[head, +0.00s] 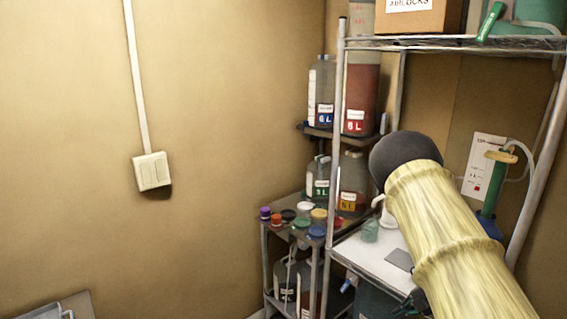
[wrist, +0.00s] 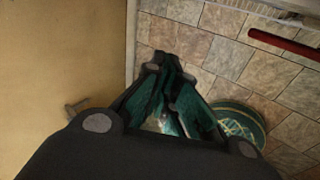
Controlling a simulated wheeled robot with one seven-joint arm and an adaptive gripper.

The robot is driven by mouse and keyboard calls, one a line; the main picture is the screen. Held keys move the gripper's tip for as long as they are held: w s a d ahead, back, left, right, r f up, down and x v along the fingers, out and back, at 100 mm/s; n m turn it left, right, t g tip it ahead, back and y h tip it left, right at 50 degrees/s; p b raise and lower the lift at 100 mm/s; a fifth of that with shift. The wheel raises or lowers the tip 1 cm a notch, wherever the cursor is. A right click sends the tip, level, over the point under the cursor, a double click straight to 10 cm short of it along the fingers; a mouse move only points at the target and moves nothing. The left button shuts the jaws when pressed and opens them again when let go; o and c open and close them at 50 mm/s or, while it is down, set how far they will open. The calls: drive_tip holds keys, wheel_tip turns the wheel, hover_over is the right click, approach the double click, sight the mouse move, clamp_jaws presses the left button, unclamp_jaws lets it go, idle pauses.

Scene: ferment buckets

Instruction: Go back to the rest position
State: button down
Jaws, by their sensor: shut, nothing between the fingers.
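My gripper (wrist: 168,68) shows in the wrist view, with its dark and teal fingers brought together at the tips and nothing held. It hangs over a tiled floor (wrist: 215,60), apart from other things as far as I can see. In the head view my pale ribbed arm with a dark rounded joint crosses the lower right, in front of the metal shelf rack (head: 340,120). I cannot make out the gripper clearly there.
Large labelled jugs (head: 361,97) stand on the shelves. Several coloured caps (head: 302,223) lie on a small stand beside the rack. A wall switch (head: 151,171) is at left. A round green patterned object (wrist: 240,127) and a red bar (wrist: 284,43) lie right of my gripper.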

drive_tip(key=s+a+f+m+t+h+b, duration=0.15)
drive_tip(key=s+a+f+m, duration=0.25)
drive_tip(key=s+f+m, duration=0.4)
drive_tip(key=s+a+f+m+g+b, duration=0.1)
drive_tip(key=s+a+f+m+b, duration=0.2)
drive_tip(key=s+f, duration=0.5)
drive_tip(key=s+a+f+m+g+h+b, duration=0.1)
drive_tip(key=s+a+f+m, duration=0.1)
drive_tip(key=s, duration=0.8)
drive_tip(key=s+a+f+m+g+h+b, duration=0.1)
drive_tip(key=s+a+f+m+g+b, duration=0.1)
drive_tip(key=s+m, duration=0.5)
drive_tip(key=s+a+f+m+g+h+b, duration=0.1)
drive_tip(key=s+a+f+m, duration=0.3)
drive_tip(key=s, duration=0.8)
wheel_tip(320, 180, down, 2)
drive_tip(key=shift+s+f+m+g, duration=0.1)
drive_tip(key=shift+s+m+g, duration=0.25)
drive_tip(key=shift+m, duration=0.35)
drive_tip(key=shift+h, duration=0.25)
